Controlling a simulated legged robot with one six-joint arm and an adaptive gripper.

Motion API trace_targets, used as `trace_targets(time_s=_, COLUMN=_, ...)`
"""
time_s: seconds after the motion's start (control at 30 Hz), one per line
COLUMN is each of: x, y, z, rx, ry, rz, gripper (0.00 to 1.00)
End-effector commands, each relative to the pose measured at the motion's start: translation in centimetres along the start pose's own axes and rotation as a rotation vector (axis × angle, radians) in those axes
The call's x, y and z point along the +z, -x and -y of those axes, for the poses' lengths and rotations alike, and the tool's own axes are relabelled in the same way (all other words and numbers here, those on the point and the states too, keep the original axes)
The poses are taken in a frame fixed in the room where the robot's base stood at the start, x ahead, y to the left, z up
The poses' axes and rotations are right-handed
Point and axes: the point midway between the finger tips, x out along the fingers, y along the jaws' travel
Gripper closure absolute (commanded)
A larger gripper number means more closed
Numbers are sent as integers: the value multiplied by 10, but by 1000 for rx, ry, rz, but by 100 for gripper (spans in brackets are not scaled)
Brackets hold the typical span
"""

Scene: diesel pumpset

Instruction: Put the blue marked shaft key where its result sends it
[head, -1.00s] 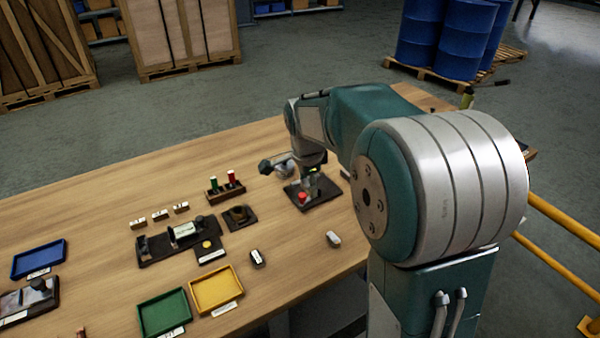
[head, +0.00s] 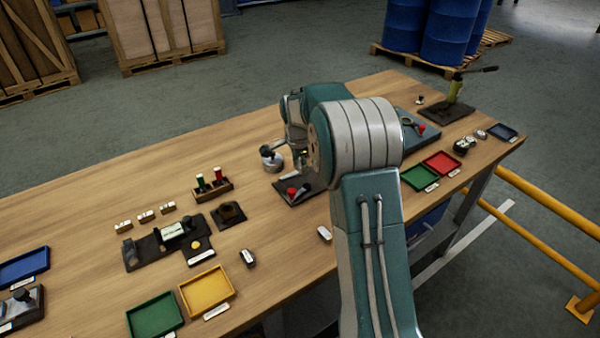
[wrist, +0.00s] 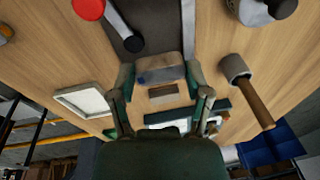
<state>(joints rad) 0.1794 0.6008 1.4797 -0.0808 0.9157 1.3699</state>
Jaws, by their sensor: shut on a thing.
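The blue marked shaft key (wrist: 160,75) is a small grey block with a blue patch, seen in the wrist view between my fingertips. My gripper (wrist: 160,80) is shut on it. In the head view my gripper (head: 300,160) is over the table beside a dark plate with a red knob (head: 292,191), partly hidden by my arm. In the wrist view the red knob (wrist: 88,8) and the dark plate (wrist: 145,18) lie past the fingertips, and the key appears apart from them. I cannot read any result.
A blue tray (head: 22,267) is at the far left. Green (head: 155,316) and yellow (head: 207,291) trays are at the front left. Another green tray (head: 418,178) and a red tray (head: 442,163) are at right. A black-knobbed fixture (head: 165,243) and a round metal pot (head: 271,162) stand nearby.

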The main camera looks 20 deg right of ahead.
Motion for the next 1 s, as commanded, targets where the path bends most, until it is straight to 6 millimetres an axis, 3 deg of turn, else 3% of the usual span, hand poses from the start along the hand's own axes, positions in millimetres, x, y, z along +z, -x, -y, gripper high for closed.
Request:
trace_targets(time_s=0.27, x=-6, y=-22, z=11, rx=0, ry=-1, rz=0, gripper=94)
trace_targets(time_s=0.47, x=-3, y=-49, z=7, rx=0, ry=0, rz=0, gripper=94)
trace_targets(time_s=1.0, x=-2, y=-58, z=6, rx=0, ry=0, rz=0, gripper=94)
